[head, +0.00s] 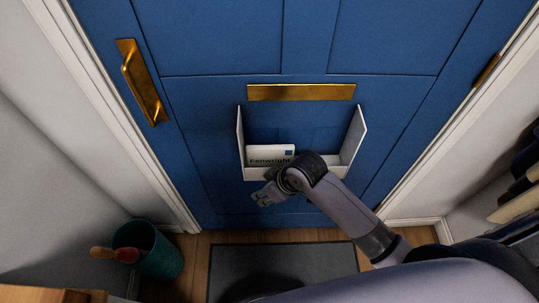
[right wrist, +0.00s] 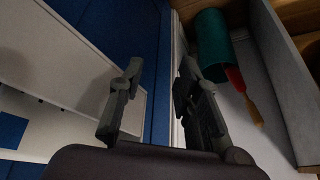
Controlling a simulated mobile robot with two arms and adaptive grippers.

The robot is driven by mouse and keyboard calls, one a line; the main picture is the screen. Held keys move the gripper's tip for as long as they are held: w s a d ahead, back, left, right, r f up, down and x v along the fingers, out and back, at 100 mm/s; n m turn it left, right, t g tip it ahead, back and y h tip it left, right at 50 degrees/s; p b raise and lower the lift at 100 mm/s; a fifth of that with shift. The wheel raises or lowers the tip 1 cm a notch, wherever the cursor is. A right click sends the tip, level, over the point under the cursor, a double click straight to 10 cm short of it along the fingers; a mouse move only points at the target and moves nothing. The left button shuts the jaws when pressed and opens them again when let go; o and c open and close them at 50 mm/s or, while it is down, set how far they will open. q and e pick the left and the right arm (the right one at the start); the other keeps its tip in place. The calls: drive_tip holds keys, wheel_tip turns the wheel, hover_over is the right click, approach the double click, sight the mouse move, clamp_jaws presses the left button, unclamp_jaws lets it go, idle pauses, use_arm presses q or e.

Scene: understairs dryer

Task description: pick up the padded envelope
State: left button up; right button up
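A white item printed "Fenwright" with a blue square (head: 270,154) stands in the white open-topped letter holder (head: 355,142) on the blue door. I cannot tell whether it is the padded envelope; no other envelope shows clearly. My right gripper (head: 262,198) is just below the holder's front, beside its lower left part, and my wrist covers part of the front. In the right wrist view my right gripper (right wrist: 162,68) has its two fingers apart with nothing between them. White panels of the holder (right wrist: 75,65) lie to the left of the fingers there. My left gripper is not in view.
A brass letter slot (head: 300,92) is above the holder, and a brass handle (head: 142,82) is at the door's left. A teal bin (head: 160,252) with a red-and-wood handled thing stands at lower left. A grey mat (head: 285,262) lies on the wooden floor. Coats hang at right.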

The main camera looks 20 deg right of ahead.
wheel_tip(320, 180, up, 14)
drive_tip(key=a+n, duration=0.3)
drive_tip(key=n, duration=0.3)
drive_tip(key=w+d+r+n+g+h, duration=0.25)
drive_tip(key=w+d+r, duration=0.35)
drive_tip(key=d+r, duration=0.4)
hover_over(270, 147)
drive_tip(key=s+d, duration=0.1)
wheel_tip(270, 147, down, 10)
drive_tip(key=shift+n, duration=0.45)
drive_tip(key=shift+w+a+f+p, duration=0.15)
drive_tip(key=shift+f, duration=0.75)
drive_tip(key=shift+w+a+f+p, duration=0.1)
drive_tip(key=shift+w+f+p, duration=0.05)
drive_tip(key=shift+f, duration=0.8)
drive_tip(key=shift+w+a+f+p, duration=0.15)
drive_tip(key=shift+f, duration=0.75)
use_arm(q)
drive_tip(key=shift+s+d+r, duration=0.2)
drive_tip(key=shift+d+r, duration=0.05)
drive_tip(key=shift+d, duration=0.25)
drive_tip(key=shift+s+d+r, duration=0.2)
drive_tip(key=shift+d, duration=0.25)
use_arm(e)
drive_tip(key=shift+c, duration=0.6)
clamp_jaws()
